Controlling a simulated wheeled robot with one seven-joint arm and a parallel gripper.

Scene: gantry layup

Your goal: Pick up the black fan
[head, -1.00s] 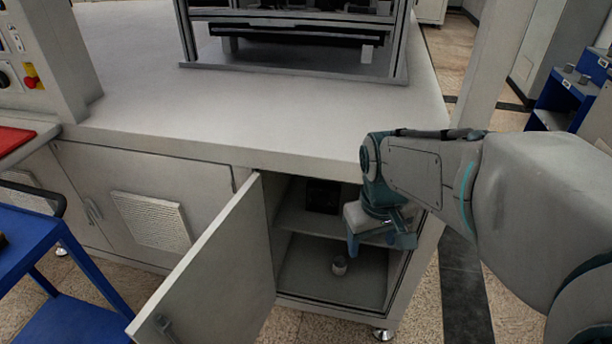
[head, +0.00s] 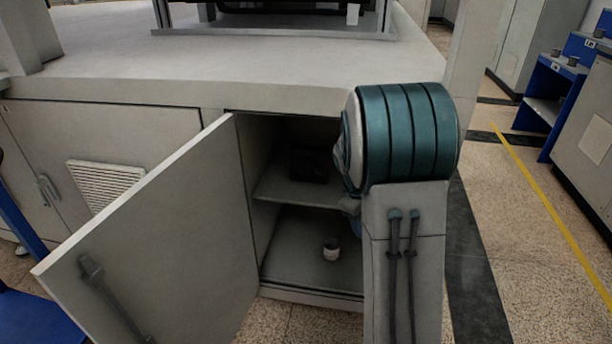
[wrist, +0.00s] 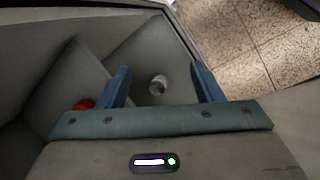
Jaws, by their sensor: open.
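A dark boxy object, likely the black fan (head: 308,165), sits on the upper shelf inside the open cabinet in the head view, deep in shadow. I cannot make out its details. My gripper (wrist: 160,84) shows in the wrist view with its two blue fingers apart and nothing between them. It points down into the cabinet, with a small light cup-like thing beyond the fingertips. In the head view my own arm hides nearly all of my gripper and the right part of the cabinet opening. I cannot make out the fan in the wrist view.
The cabinet door (head: 165,235) stands open to the left. The small cup (head: 331,249) sits on the cabinet floor below the shelf (head: 290,192). A red object (wrist: 84,104) shows left of the fingers in the wrist view. The worktop (head: 200,75) overhangs the opening.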

